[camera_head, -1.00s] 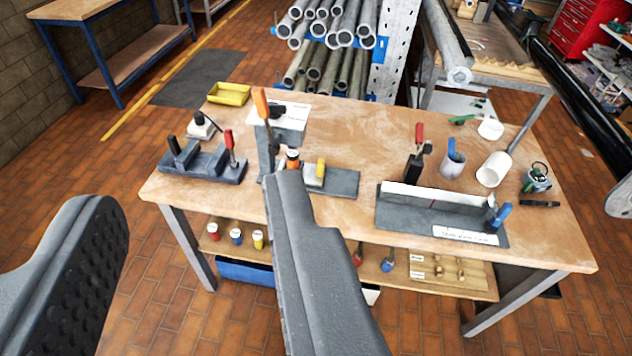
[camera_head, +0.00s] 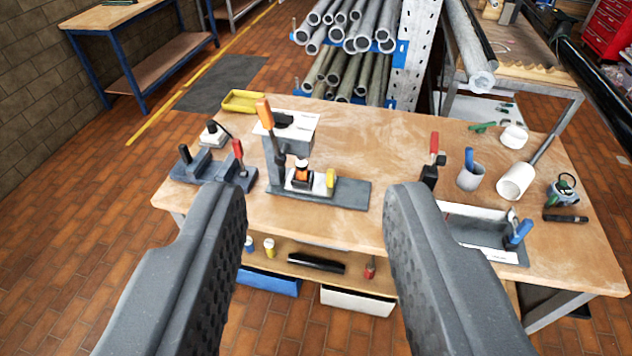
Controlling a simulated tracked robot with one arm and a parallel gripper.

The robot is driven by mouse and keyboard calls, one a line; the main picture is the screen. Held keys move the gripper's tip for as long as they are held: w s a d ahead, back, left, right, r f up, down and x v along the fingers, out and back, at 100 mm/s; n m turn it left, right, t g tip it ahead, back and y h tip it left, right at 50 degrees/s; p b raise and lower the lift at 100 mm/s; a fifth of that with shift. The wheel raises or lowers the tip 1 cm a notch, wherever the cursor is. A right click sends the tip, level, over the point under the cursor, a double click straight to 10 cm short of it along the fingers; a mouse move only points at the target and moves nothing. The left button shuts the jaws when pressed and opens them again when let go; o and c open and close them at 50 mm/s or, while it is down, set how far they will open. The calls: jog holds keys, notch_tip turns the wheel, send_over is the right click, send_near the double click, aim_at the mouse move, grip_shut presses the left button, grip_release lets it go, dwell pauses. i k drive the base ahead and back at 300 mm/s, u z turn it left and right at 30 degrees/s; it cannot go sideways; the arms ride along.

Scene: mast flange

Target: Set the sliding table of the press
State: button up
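The press (camera_head: 290,140) stands on the left half of the workbench, a grey upright with a pale top and an orange-handled lever (camera_head: 265,114). Its sliding table (camera_head: 320,184) is a light plate with a yellow knob (camera_head: 330,179), on a dark grey base (camera_head: 348,194). An orange and black piece (camera_head: 301,174) is at the plate's left part, below the press head. I cannot tell whether the plate is at an end of its travel. My gripper (camera_head: 312,198) is open and empty, its fingers in the foreground, apart from the press.
A dark clamp fixture (camera_head: 213,170) with a red handle stands left of the press, and a yellow tray (camera_head: 243,101) behind it. To the right are a red-handled clamp (camera_head: 433,160), white cups (camera_head: 515,180) and a grey fixture (camera_head: 480,230).

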aim_at(321, 184)
jog(key=i, duration=0.9)
jog(key=u, duration=0.05)
